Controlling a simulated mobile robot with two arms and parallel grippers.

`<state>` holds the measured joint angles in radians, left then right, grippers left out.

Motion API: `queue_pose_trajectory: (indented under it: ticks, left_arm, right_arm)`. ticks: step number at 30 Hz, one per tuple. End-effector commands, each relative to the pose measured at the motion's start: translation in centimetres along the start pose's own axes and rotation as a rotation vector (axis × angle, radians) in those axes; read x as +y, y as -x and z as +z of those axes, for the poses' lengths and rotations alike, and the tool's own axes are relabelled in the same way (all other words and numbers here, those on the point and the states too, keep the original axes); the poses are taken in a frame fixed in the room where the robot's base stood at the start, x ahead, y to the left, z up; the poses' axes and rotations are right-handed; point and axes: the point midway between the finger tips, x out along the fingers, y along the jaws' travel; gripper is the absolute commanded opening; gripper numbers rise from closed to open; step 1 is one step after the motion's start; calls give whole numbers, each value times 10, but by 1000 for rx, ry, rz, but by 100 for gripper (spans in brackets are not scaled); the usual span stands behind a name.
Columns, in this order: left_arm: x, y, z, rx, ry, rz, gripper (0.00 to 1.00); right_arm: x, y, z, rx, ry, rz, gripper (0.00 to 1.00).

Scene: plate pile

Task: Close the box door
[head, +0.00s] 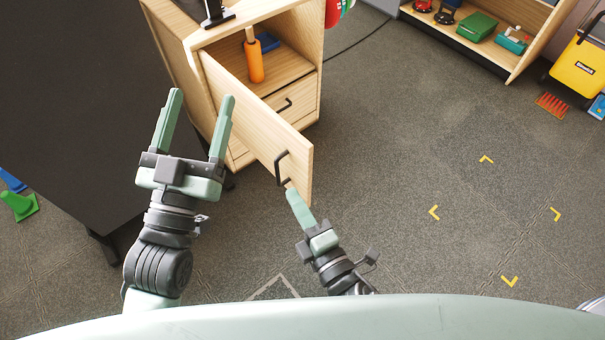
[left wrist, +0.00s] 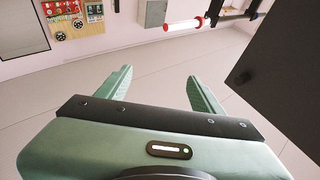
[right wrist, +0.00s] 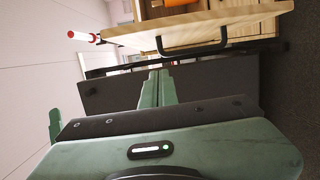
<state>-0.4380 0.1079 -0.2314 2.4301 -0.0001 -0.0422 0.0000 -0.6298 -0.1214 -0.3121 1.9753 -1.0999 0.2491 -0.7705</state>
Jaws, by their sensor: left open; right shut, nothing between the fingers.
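The wooden box (head: 310,60) stands at the top middle of the head view with its door (head: 250,110) swung open toward me. The door has a dark handle (head: 282,168) near its free edge. My right gripper (head: 291,192) is shut and empty, with its fingertips close to the door's lower free corner, just below the handle. I cannot tell whether they touch. The right wrist view shows the door (right wrist: 205,28) edge and handle (right wrist: 192,48) above the shut fingers. My left gripper (head: 200,97) is open and empty, left of the door.
An orange bottle-like object (head: 254,60) and a blue item (head: 268,42) are inside the box, above a drawer (head: 290,100). A black table (head: 80,100) fills the left. A low shelf (head: 485,50) stands at the upper right. The floor right of the door is clear.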

Motion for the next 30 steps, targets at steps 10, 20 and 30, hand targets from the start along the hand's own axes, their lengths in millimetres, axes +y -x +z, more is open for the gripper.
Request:
queue_pose_trajectory:
  ticks: [10,20,30]
  left_arm:
    - [-2,1,12,-73,-2,-4,67]
    - [-3,2,19,-104,-3,-6,67]
    - [-3,2,19,-106,-4,-6,67]
  right_arm:
    - [1,-49,23,1,5,1,0]
    - [0,-53,39,-1,-2,0,0]
    - [1,-53,41,4,0,1,0]
